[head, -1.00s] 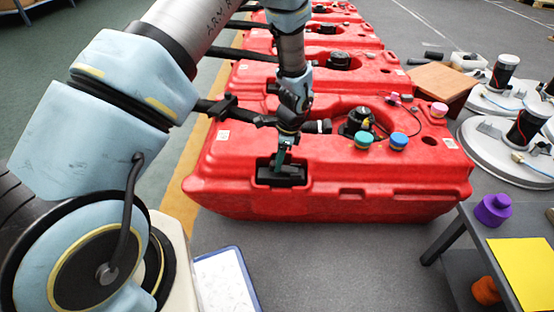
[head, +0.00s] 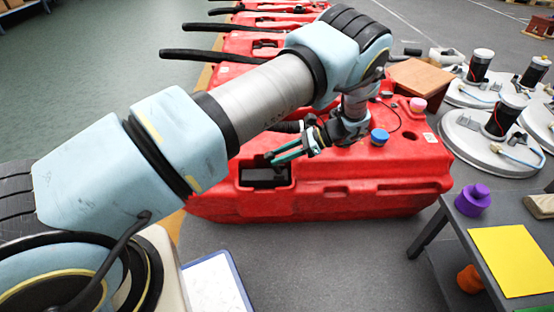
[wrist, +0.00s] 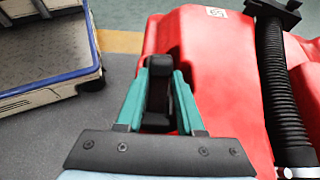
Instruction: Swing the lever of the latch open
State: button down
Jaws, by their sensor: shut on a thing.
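The nearest red tank (head: 330,190) has a recess in its front left corner with the black latch (head: 264,177) in it. My gripper (head: 284,153) lies tilted over, just above this recess, its teal fingers pointing left. In the wrist view my gripper (wrist: 159,68) is shut on the black lever (wrist: 158,94), which sits between the two fingers at the tank's edge. In the head view the lever is hard to make out among the fingers. My arm hides part of the tank's top.
A ribbed black hose (wrist: 278,90) runs along the tank beside my gripper. A blue cap (head: 379,137) and a pink cap (head: 418,104) stand on the tank. A grey table (head: 455,235) is at the right. A blue-edged platform (wrist: 50,82) is at the left, with floor between.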

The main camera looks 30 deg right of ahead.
jog(key=shift+s+d+f+t+y+b, duration=0.2)
jog(key=shift+d+t+y+b, duration=0.25)
jog(key=shift+y+b, duration=0.3)
jog(key=shift+d+r, duration=0.1)
jog(key=c, duration=0.5)
grip_release()
jog(key=v, duration=1.1)
